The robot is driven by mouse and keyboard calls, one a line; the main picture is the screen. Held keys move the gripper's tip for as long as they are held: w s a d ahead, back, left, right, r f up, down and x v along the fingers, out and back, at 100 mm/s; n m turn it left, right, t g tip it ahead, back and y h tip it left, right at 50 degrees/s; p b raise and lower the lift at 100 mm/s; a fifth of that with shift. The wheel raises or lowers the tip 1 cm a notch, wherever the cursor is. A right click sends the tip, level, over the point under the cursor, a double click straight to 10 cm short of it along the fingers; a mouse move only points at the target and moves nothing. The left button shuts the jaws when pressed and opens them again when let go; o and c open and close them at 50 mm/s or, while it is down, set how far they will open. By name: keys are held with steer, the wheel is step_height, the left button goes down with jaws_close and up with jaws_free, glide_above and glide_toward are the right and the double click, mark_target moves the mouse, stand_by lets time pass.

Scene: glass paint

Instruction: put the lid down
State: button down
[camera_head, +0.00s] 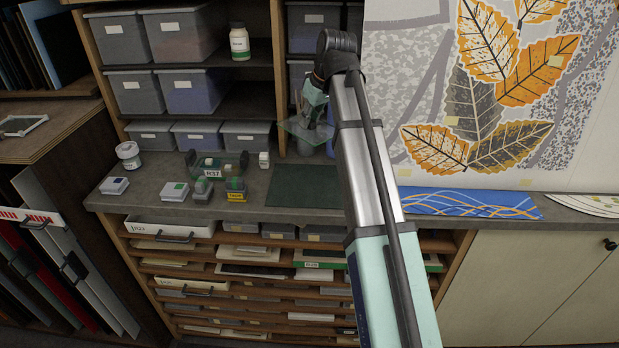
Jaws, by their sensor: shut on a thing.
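A thin, clear, greenish flat pane (296,130), which I take to be the lid, hangs tilted above the back of the counter (258,205). My gripper (313,112) is at its upper side and shut on it; the fingertips are small and partly hidden by the arm. The pane is above and behind the dark green mat (303,188), apart from it. To its left, a small clear box or rack (212,173) labelled R37 stands on the counter, with small pieces in it.
Small blocks (174,190) and a white jar (129,154) stand on the counter's left. A blue patterned panel (465,203) lies at the right. The mat is bare.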

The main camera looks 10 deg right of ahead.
step_height(320, 180, down, 18)
steer(key=p, duration=0.4)
steer(key=shift+f, duration=0.2)
steer(key=shift+f, duration=0.15)
steer(key=c, duration=1)
jaws_free()
steer(key=b+v, duration=0.2)
steer(key=v, duration=1)
steer(key=shift+s+b, duration=0.1)
steer(key=shift+b, duration=0.2)
